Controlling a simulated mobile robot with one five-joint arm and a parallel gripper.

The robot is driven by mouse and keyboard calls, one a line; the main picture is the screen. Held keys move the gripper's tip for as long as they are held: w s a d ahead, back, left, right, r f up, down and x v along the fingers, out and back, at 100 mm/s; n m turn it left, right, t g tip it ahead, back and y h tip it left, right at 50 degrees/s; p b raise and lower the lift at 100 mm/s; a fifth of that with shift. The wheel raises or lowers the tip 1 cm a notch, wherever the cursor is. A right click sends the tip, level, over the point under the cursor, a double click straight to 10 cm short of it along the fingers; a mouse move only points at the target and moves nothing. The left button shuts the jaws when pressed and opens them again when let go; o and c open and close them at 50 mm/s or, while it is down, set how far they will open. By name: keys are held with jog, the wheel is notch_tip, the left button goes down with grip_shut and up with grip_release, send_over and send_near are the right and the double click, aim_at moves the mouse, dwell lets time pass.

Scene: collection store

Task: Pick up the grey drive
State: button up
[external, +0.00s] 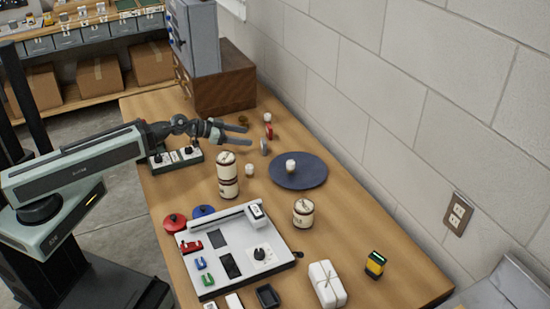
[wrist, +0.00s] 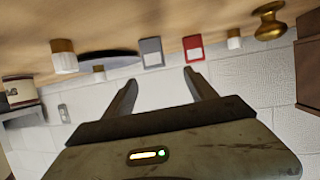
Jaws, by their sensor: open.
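The grey drive (wrist: 151,52) is a small grey block with a white label at the top middle of the wrist view. In the external view a small grey piece (external: 264,147), apparently the same drive, stands just beyond my fingertips. My gripper (external: 246,134) is open and empty above the table's far part. In the wrist view my open gripper (wrist: 160,77) points toward the drive, with a visible gap between. A red drive (wrist: 194,48) with a white label is beside the grey one; it also shows in the external view (external: 268,131).
A dark blue round mat (external: 300,181) with a small white jar is right of my gripper. Stacked cream canisters (external: 227,167) stand nearer. A white panel (external: 222,262) with coloured parts fills the near table. A brown wooden box (external: 226,88) is behind; a block wall runs along the right.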

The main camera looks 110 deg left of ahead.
aim_at(271, 152)
jog(key=shift+s+d+f, duration=0.15)
jog(key=shift+d+f, duration=0.1)
jog(key=shift+f, duration=0.15)
jog(key=b+x, duration=0.2)
jog(key=x, duration=0.5)
jog(key=shift+f+b, duration=0.1)
jog(key=shift+b, duration=0.25)
jog(key=b+x, duration=0.1)
jog(key=x, duration=0.1)
jog(key=b+x, duration=0.1)
jog(key=x, duration=0.2)
jog(key=shift+w+d+f, duration=0.2)
jog(key=shift+w+d, duration=0.05)
jog(key=shift+d+r, duration=0.1)
jog(key=shift+c, duration=0.3)
grip_shut()
jog(key=shift+r, duration=0.1)
notch_tip(271, 152, up, 10)
jog(key=p, duration=1)
